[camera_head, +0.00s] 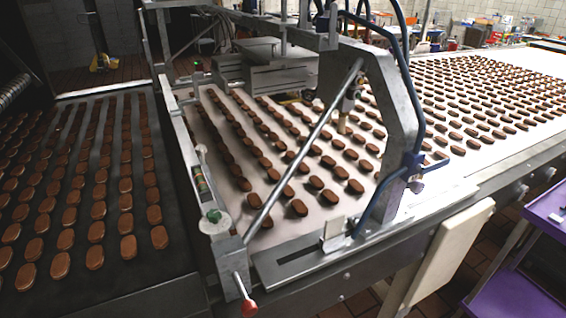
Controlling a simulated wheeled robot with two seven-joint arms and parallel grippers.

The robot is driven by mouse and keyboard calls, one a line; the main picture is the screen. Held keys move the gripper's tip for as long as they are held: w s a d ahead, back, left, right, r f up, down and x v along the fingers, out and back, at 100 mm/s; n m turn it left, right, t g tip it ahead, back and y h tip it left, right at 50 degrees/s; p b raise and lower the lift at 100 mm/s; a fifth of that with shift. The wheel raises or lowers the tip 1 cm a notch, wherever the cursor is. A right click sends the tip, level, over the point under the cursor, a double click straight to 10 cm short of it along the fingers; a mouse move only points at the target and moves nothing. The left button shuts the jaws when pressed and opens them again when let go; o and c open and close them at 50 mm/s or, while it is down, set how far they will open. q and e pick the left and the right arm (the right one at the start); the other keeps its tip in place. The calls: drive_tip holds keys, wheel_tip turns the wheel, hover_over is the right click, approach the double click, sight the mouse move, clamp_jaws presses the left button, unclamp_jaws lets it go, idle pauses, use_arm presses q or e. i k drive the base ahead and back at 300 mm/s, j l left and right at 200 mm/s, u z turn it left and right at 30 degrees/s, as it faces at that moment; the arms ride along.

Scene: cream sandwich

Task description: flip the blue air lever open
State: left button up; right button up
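A blue fitting (412,162) sits on the right upright of the grey metal frame, where a blue hose (404,60) comes down to it. This looks like the blue air lever, but it is too small to tell the lever's handle from the valve body or which way it is turned. A small dark knob (416,186) shows just below it. Neither of my grippers is in view, and no arm shows near the fitting.
The grey frame (390,95) spans a white conveyor (225,190) with rows of brown biscuits. A dark belt (180,260) with biscuits lies left.

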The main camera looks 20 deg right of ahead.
sight(423, 170)
drive_tip(key=z, duration=1.7)
